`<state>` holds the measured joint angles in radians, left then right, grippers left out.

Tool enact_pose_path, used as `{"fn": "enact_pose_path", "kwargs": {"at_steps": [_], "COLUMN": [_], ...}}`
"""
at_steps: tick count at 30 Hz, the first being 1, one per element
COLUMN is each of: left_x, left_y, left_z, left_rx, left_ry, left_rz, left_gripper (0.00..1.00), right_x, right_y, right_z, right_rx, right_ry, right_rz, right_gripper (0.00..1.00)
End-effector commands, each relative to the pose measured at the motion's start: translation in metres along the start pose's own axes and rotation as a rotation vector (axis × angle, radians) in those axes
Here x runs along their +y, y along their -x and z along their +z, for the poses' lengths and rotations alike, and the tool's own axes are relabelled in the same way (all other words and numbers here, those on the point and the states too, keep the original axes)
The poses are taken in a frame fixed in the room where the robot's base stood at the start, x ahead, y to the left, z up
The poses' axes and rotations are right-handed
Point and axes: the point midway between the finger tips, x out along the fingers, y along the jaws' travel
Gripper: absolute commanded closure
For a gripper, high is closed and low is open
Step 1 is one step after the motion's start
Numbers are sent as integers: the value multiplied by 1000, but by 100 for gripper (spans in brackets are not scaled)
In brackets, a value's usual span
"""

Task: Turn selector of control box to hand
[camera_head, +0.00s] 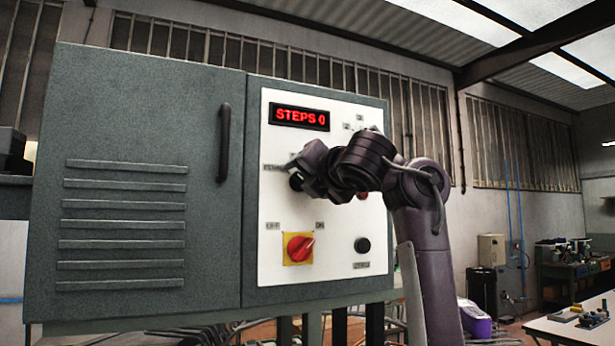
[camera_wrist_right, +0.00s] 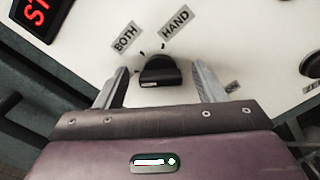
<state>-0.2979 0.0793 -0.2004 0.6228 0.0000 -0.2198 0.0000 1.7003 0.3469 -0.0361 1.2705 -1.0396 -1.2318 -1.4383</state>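The grey control box (camera_head: 140,190) carries a white front panel (camera_head: 275,205) at its right. The black selector (camera_wrist_right: 160,72) shows in the right wrist view, below the labels BOTH (camera_wrist_right: 125,39) and HAND (camera_wrist_right: 176,29); I cannot tell which mark it points to. My right gripper (camera_head: 304,172) is at the panel, and the arm covers part of it in the head view. In the wrist view its two fingers (camera_wrist_right: 160,77) are open, one on each side of the selector, with a visible gap on both sides. My left gripper is not in view.
A red rotary switch (camera_head: 299,247) on a yellow plate and a black button (camera_head: 362,245) sit lower on the panel. A red display (camera_head: 299,116) reads STEPS 0. The door handle (camera_head: 224,143) stands out left of the panel. A workbench (camera_head: 570,326) is at the right.

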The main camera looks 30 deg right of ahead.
Motion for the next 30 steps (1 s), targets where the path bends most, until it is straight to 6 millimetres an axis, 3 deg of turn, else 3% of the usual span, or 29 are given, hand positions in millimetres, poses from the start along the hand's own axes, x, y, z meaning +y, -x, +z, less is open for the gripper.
{"fn": "enact_pose_path", "kwargs": {"at_steps": [1,10,20,30], "left_x": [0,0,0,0], "left_y": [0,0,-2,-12], "left_z": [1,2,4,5], "left_rx": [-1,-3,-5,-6], "left_ry": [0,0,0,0], "left_rz": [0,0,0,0], "left_gripper": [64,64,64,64], "right_x": [0,0,-1,-2], "right_y": [0,0,0,0], "right_z": [0,0,-1,-2], "right_rx": [0,1,2,2], "right_ry": [0,0,-50,-290], "right_rz": [0,0,-1,-1], "right_gripper": [43,81,81,81]}}
